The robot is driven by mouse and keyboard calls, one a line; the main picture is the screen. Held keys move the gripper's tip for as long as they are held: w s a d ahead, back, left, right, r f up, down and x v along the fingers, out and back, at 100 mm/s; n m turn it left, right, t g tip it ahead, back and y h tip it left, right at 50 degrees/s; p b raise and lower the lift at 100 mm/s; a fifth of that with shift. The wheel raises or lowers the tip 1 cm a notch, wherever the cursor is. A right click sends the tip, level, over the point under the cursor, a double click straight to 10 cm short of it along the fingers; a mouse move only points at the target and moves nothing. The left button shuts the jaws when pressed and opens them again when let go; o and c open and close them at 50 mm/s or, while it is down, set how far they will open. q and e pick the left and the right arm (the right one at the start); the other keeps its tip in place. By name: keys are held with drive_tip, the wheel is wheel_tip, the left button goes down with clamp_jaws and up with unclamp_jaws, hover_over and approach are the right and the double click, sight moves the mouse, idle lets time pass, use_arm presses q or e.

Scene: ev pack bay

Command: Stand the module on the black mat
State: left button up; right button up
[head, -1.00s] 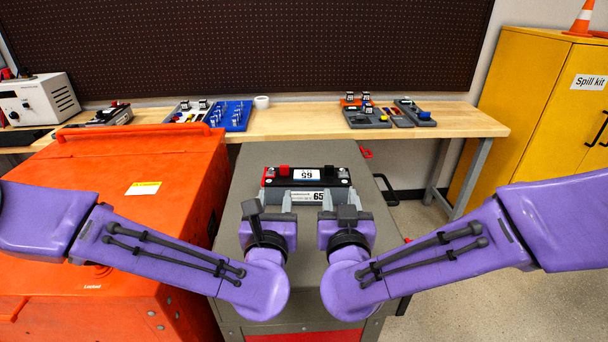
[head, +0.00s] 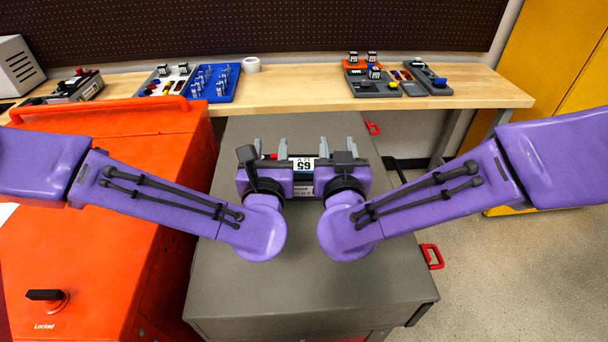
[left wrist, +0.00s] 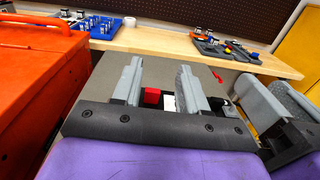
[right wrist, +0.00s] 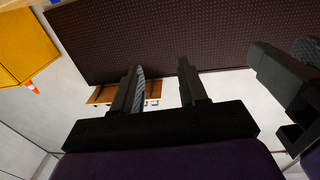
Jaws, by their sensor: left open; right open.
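The module, a black block with a white label marked 65 (head: 302,164), lies on the grey cart top (head: 300,285). My grippers and wrists hide most of it. My left gripper (head: 270,149) is open over its left part; the left wrist view shows the module's red terminal cap (left wrist: 152,97) and white label between and beyond the fingers (left wrist: 157,85). My right gripper (head: 338,148) is open over its right part; its fingers (right wrist: 160,85) are empty in the right wrist view. Contact with the module cannot be told. No black mat is clearly seen.
An orange cabinet (head: 110,160) stands close on the left. A wooden bench (head: 300,90) at the back carries a blue tray (head: 210,84), grey trays (head: 385,85) and a white roll (head: 252,66). The cart top in front of my grippers is clear.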

use_arm(q)
approach(276, 158)
drive_tip(key=w, duration=0.3)
use_arm(e)
wheel_tip(276, 158, down, 7)
use_arm(q)
drive_tip(key=w, duration=0.6)
drive_tip(key=shift+w+f, duration=0.25)
drive_tip(key=shift+w, duration=0.1)
use_arm(e)
drive_tip(key=w, duration=0.4)
drive_tip(key=w+f, duration=0.1)
drive_tip(key=w, duration=0.2)
drive_tip(key=shift+f, duration=0.1)
use_arm(q)
drive_tip(key=shift+w, duration=0.55)
use_arm(e)
drive_tip(key=shift+w, duration=0.45)
use_arm(q)
clamp_jaws()
use_arm(e)
clamp_jaws()
drive_tip(key=shift+d, duration=0.1)
use_arm(q)
drive_tip(key=shift+r, duration=0.2)
